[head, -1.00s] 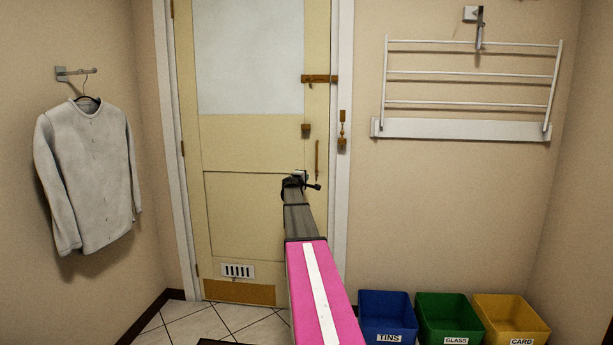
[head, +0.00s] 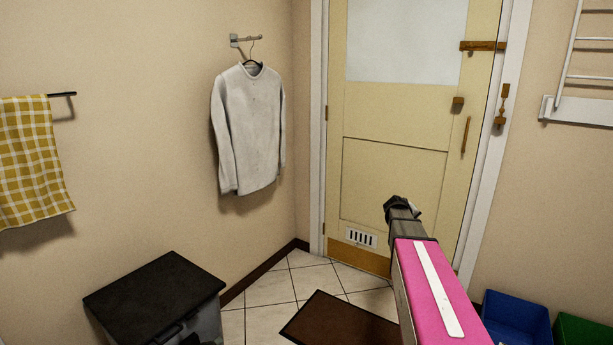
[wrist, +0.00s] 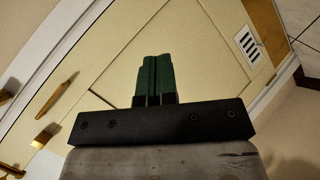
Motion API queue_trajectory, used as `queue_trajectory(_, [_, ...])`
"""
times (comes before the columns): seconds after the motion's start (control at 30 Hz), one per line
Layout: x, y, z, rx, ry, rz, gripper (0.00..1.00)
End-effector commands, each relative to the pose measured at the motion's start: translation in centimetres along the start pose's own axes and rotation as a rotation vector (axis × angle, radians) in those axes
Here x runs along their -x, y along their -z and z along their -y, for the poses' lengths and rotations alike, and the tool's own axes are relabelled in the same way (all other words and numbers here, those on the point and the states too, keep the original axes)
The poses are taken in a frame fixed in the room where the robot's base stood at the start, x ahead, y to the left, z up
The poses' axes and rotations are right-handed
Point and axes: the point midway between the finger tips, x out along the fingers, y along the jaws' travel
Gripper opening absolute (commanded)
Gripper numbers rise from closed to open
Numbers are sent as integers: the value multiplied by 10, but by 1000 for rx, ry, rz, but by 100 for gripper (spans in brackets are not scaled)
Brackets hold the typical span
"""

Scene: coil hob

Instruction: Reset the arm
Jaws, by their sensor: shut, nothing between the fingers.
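My gripper shows in the wrist view (wrist: 152,78), its two green fingers pressed together with nothing between them. In the head view my arm reaches forward from the lower right, and the gripper end (head: 397,203) is small and dark, in front of the cream door (head: 390,125). The fingers are hard to make out there. The gripper appears apart from the door, and no object is held.
A black-lidded bin (head: 155,295) stands at lower left. A brown mat (head: 340,322) lies on the tiled floor. A shirt (head: 248,130) and a checked towel (head: 32,160) hang on the left wall. Blue (head: 515,318) and green (head: 580,330) boxes stand at lower right.

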Motion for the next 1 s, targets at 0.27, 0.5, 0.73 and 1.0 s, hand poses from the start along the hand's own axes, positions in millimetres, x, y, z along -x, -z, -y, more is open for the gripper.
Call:
queue_trajectory(0.27, [86,-99,140,-123,351,183,0])
queue_trajectory(0.5, [170,-175,232,-184,644,357,0])
queue_trajectory(0.73, [220,-211,271,-204,804,458,0])
queue_trajectory(1.0, [226,-214,277,-207,828,472,0])
